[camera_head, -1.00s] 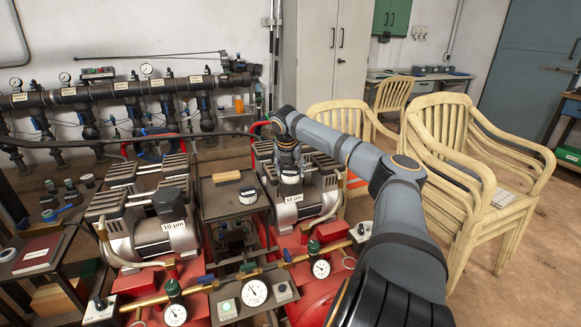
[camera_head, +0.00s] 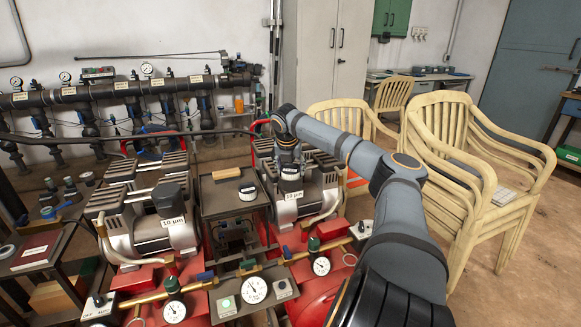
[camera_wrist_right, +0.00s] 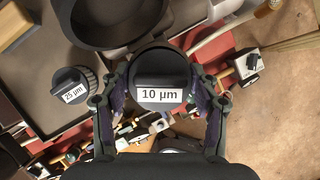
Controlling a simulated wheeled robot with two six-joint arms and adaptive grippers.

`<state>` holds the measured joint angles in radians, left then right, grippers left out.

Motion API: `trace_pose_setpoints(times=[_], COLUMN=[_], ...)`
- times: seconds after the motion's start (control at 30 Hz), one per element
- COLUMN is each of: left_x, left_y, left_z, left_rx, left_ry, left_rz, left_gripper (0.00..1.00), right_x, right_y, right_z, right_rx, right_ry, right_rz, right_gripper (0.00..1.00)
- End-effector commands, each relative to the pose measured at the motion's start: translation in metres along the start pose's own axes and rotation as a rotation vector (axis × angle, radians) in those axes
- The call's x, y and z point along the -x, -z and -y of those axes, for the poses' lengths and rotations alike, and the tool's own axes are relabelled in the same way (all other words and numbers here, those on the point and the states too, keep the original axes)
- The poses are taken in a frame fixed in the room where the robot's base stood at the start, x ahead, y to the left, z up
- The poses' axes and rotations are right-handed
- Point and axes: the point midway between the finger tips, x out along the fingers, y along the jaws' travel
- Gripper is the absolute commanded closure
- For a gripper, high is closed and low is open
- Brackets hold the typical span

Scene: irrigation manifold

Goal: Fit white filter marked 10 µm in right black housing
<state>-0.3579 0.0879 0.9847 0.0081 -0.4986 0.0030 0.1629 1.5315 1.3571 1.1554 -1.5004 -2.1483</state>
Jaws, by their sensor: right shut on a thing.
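My right gripper (camera_head: 289,172) is over the right compressor, shut on a filter (camera_wrist_right: 160,82) with a dark, ridged cap labelled 10 µm. In the right wrist view its fingers grip the cap from both sides; the cap hides the filter's body. An empty, round black housing (camera_wrist_right: 118,42) opens just above the cap in that view, partly overlapped by it. I cannot tell the height between them. A second filter with a white body and black cap (camera_head: 248,192) stands on the tray; its label reads 25 µm in the right wrist view (camera_wrist_right: 74,88). My left gripper is not in view.
A dark tray (camera_head: 222,207) with a wooden block (camera_head: 226,173) stands between the compressors. Gauges and brass pipes (camera_head: 190,287) run in front. Stacked chairs (camera_head: 470,200) stand at right.

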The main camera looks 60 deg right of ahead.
Motion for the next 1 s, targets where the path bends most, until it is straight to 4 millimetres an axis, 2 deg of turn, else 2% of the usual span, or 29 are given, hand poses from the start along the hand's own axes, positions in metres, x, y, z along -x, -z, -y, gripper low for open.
trace_pose_setpoints(times=[0.03,0.47,0.5,0.67,1.0], left_x=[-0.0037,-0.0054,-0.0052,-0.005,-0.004], left_y=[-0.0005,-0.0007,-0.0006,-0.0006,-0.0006], left_z=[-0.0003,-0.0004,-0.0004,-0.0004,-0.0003], left_rx=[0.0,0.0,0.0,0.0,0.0], left_ry=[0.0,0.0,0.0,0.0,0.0], left_rz=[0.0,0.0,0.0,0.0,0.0], left_gripper=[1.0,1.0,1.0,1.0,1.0], right_x=[-0.0098,-0.013,-0.0128,-0.0127,-0.0099], right_y=[0.0094,0.0123,0.0122,0.0125,0.0098], right_z=[0.0003,0.0005,0.0005,0.0004,-0.0001], right_rx=[0.003,0.004,0.004,0.005,0.003], right_ry=[0.006,0.008,0.008,0.008,0.005], right_rz=[-0.025,-0.032,-0.032,-0.032,-0.025], right_gripper=[0.7,0.7,0.36,0.14,0.12])
